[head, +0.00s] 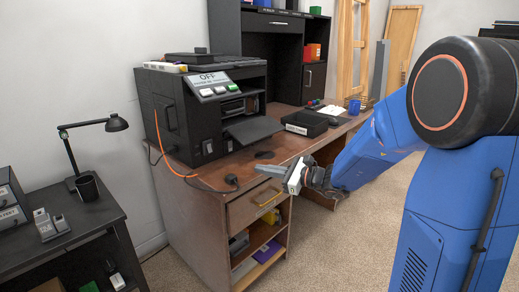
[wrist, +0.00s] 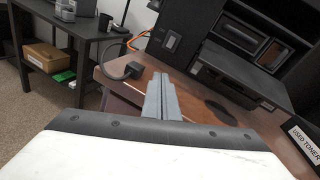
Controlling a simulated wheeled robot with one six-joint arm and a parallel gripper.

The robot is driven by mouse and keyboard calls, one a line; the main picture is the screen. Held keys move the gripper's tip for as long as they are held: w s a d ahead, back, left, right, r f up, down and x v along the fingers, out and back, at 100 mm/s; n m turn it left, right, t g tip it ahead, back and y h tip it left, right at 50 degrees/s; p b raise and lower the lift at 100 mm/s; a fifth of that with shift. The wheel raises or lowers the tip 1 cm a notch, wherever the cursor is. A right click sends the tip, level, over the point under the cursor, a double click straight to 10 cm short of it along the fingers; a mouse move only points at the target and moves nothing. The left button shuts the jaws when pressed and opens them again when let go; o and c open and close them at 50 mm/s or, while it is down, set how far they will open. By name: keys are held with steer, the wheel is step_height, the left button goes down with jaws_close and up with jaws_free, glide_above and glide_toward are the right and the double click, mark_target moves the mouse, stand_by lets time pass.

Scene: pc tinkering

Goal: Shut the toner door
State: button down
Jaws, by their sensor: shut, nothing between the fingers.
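The black printer (head: 190,110) stands on the brown desk, with an "OFF" panel on its upper front. A dark flap (head: 255,130), which looks like the toner door, is folded down and sticks out from the printer's front below an opening. In the wrist view the flap (wrist: 232,77) shows below the dark openings of the printer (wrist: 172,40). My gripper (head: 270,169) is shut and empty over the desk's front edge, in front of and below the flap, apart from it. Its closed fingers also show in the wrist view (wrist: 162,95).
A black tray labelled "USED TONER" (head: 306,122) lies on the desk right of the printer. An orange cable (head: 160,135) hangs at the printer's left. The desk drawer (head: 258,204) is below my gripper. A side table with a lamp (head: 115,123) stands at left.

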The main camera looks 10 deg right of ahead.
mark_target(257, 161)
steer(key=w+d+f+m+t+h, duration=0.2)
steer(key=w+d+f+m+t, duration=0.15)
steer(key=w+d+m, duration=0.35)
steer(key=shift+n+t, duration=0.35)
steer(key=shift+n, duration=0.05)
steer(key=x, duration=1.1)
steer(key=shift+w+d+r, duration=0.15)
steer(key=shift+d+r, duration=0.05)
steer(key=shift+w+a+r, duration=0.1)
steer(key=shift+w+r, duration=0.1)
steer(key=shift+r, duration=0.05)
steer(key=shift+s+d+r, duration=0.15)
steer(key=shift+s+r, duration=0.05)
steer(key=shift+r, duration=0.35)
steer(key=shift+s+d+r, duration=0.1)
steer(key=shift+s+r, duration=0.1)
steer(key=shift+r, duration=0.4)
steer(key=shift+s+d+r, duration=0.15)
steer(key=shift+s+r, duration=0.05)
steer(key=shift+r, duration=0.35)
